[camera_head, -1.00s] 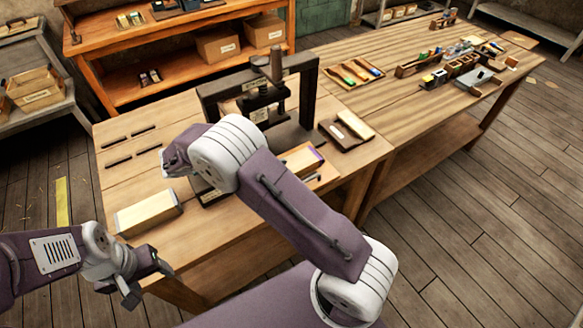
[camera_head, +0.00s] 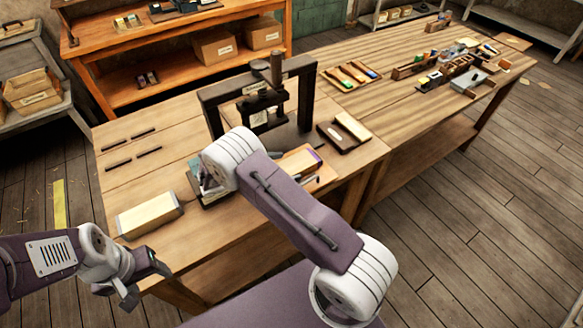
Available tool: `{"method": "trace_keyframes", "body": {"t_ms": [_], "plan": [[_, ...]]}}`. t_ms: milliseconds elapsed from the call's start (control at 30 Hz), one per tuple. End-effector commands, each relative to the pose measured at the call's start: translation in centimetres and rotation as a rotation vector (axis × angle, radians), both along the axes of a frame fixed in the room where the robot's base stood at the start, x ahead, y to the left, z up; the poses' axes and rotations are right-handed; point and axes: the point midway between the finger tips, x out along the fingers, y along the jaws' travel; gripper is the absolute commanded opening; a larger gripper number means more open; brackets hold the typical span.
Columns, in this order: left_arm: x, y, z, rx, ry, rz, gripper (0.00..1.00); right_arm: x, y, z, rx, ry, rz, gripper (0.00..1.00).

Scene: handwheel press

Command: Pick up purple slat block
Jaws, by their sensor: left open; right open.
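A light wooden block with a purple end (camera_head: 314,153) lies on the near workbench, right of the press and just beyond my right forearm; the forearm hides part of it. My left gripper (camera_head: 149,284) is open and empty at the lower left, in front of the bench's near edge and apart from the block. My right arm crosses the middle of the view. Its white wrist joint is over the bench, left of the block, and its gripper is hidden behind it.
A dark handwheel press (camera_head: 213,118) stands behind my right arm. A pale long block (camera_head: 149,214) lies at the bench's left front. The bench's left part is mostly clear around several dark slots.

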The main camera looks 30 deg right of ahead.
Motion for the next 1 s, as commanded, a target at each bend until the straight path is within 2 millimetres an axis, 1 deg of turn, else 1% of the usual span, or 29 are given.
{"method": "trace_keyframes", "body": {"t_ms": [33, 100, 267, 367, 400, 467, 500, 567, 600, 767, 867, 1000], "plan": [[0.0, 0.0, 0.2, 0.000, 0.000, 0.000, 0.62, 0.0, -0.4, -0.1, 0.001, 0.000, -0.001, 0.91], [0.0, 0.0, 0.2, 0.000, 0.000, 0.000, 0.62, 0.0, -0.7, -0.3, 0.001, 0.000, 0.000, 0.91], [0.0, 0.0, 0.1, 0.000, 0.000, 0.000, 0.62, 0.0, -0.6, -0.3, 0.001, -0.001, 0.001, 0.91], [0.0, 0.0, 0.1, 0.000, 0.000, 0.000, 0.62, 0.1, -0.6, -0.3, 0.001, -0.001, 0.001, 0.66], [0.0, 0.0, 0.1, 0.000, 0.000, 0.000, 0.62, 0.0, -0.6, -0.3, 0.001, -0.001, 0.001, 0.55], [0.0, 0.0, 0.1, 0.000, 0.000, 0.000, 0.62, 0.1, -0.6, -0.3, 0.001, -0.001, 0.001, 0.38], [0.0, 0.0, 0.1, 0.000, 0.000, 0.000, 0.62, 0.1, -0.6, -0.3, 0.001, -0.001, 0.001, 0.27], [0.0, 0.0, 0.1, 0.000, 0.000, 0.000, 0.62, 0.1, -0.6, -0.3, 0.001, -0.001, 0.001, 0.10], [0.0, 0.0, 0.1, 0.000, 0.000, 0.000, 0.62, 0.1, -0.6, -0.2, 0.000, -0.001, 0.001, 0.09], [0.0, 0.0, 0.1, 0.000, 0.000, 0.000, 0.62, 0.1, -0.6, -0.2, 0.001, -0.001, 0.001, 0.09], [0.0, 0.0, 0.1, 0.000, 0.000, 0.000, 0.62, 0.1, -0.6, 0.1, 0.001, -0.002, 0.000, 0.09], [0.0, 0.0, -0.2, 0.000, 0.000, 0.000, 0.62, 0.1, -0.6, 1.7, 0.001, -0.004, 0.000, 0.09]]}}
